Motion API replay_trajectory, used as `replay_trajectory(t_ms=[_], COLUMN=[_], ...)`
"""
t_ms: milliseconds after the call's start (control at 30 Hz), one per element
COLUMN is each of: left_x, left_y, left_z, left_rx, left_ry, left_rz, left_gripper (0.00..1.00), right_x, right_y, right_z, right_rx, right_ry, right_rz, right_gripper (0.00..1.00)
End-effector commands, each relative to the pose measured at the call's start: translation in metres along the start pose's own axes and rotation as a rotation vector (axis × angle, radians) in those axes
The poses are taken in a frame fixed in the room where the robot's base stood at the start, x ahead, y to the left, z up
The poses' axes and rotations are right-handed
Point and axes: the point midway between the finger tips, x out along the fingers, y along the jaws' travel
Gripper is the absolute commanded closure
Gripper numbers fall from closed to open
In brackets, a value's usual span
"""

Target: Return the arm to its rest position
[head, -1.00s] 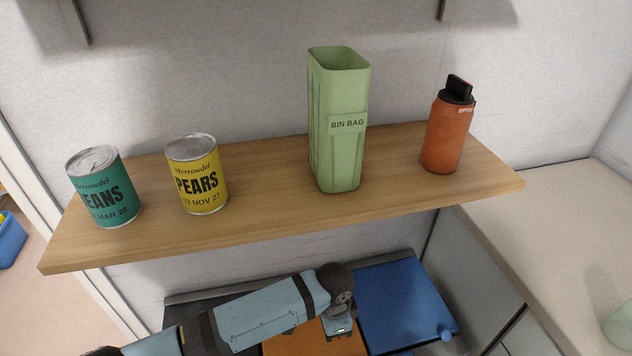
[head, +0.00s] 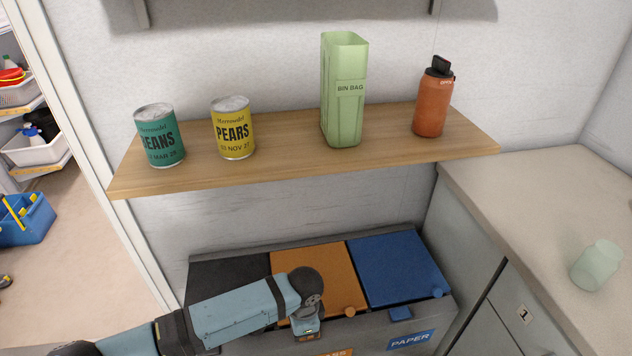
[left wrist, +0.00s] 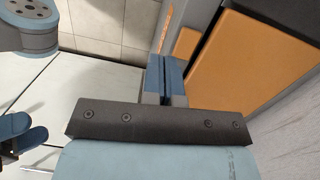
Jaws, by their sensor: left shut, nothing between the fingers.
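My left arm (head: 235,312) reaches in from the left in the head view, below the shelf and in front of the bins. Its gripper (head: 306,336) points downward near the front of the orange bin lid (head: 305,268), and the head view shows its fingers poorly. In the left wrist view the two blue fingers (left wrist: 166,78) are together with nothing between them, beside an orange panel (left wrist: 245,60).
The wooden shelf (head: 285,159) holds a beans can (head: 160,137), a pears can (head: 233,130), a green bin-bag holder (head: 343,100) and an orange bottle (head: 432,105). A black lid (head: 225,280) and a blue lid (head: 398,268) flank the orange one. A pale jar (head: 596,265) stands on the right counter.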

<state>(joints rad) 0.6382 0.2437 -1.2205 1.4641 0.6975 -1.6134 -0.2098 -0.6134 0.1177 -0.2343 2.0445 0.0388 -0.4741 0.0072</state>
Motion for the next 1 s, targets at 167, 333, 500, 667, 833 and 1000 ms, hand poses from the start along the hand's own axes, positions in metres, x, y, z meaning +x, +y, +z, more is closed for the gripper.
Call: replay_trajectory(t_ms=[167,333,500,667,833,1000], left_x=[0.029,0.045,0.053,0.071,0.088,0.101], left_y=[-0.044,-0.073,-0.095,-0.076,-0.049,-0.017], left_z=[0.086,0.158,0.223,0.223,0.209,0.201], left_rx=[-0.089,-0.159,-0.221,-0.241,-0.275,-0.337], left_ry=[-0.103,-0.185,-0.255,-0.174,-0.027,0.153], left_rz=[-0.023,-0.04,-0.055,-0.062,-0.083,-0.118], left_gripper=[1.0,1.0,1.0,1.0,1.0,1.0], right_x=[0.004,0.005,0.002,0.0,-0.001,0.0], right_y=[0.002,0.003,0.003,0.003,0.002,0.003], right_z=[-0.01,-0.013,-0.007,0.0,0.001,-0.001], right_rx=[-0.002,-0.003,-0.004,-0.007,-0.008,-0.009], right_ry=[0.019,0.024,0.013,0.001,-0.002,0.003], right_rz=[0.003,0.004,0.003,0.002,0.001,0.001], right_gripper=[0.45,0.45,0.45,0.45,0.45,0.45])
